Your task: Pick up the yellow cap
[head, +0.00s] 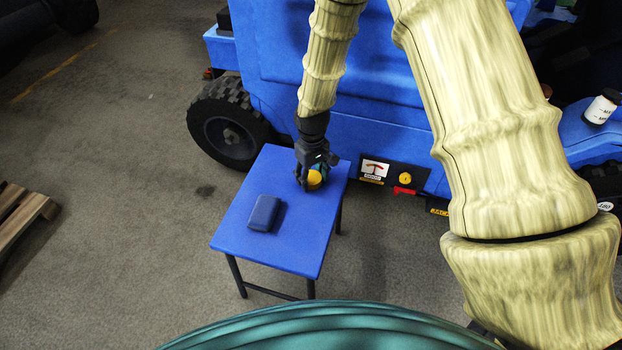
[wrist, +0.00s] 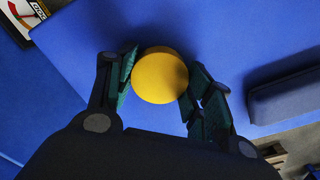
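The yellow cap (head: 314,178) is round and sits near the back right edge of the small blue table (head: 272,212). My gripper (head: 308,172) is above the table at the cap, pointing down and partly covering it in the head view. In the wrist view the yellow cap (wrist: 159,76) shows between the two green-padded fingers of my gripper (wrist: 162,90). The left finger is close to the cap's left side. The right finger stands beside its right side. The fingers are spread, and I cannot tell whether either touches the cap.
A dark blue box-like object (head: 264,213) lies on the table, left of and nearer than the cap; it shows at the right in the wrist view (wrist: 285,97). A large blue vehicle (head: 290,85) stands right behind the table. A wooden pallet (head: 25,222) is at the left.

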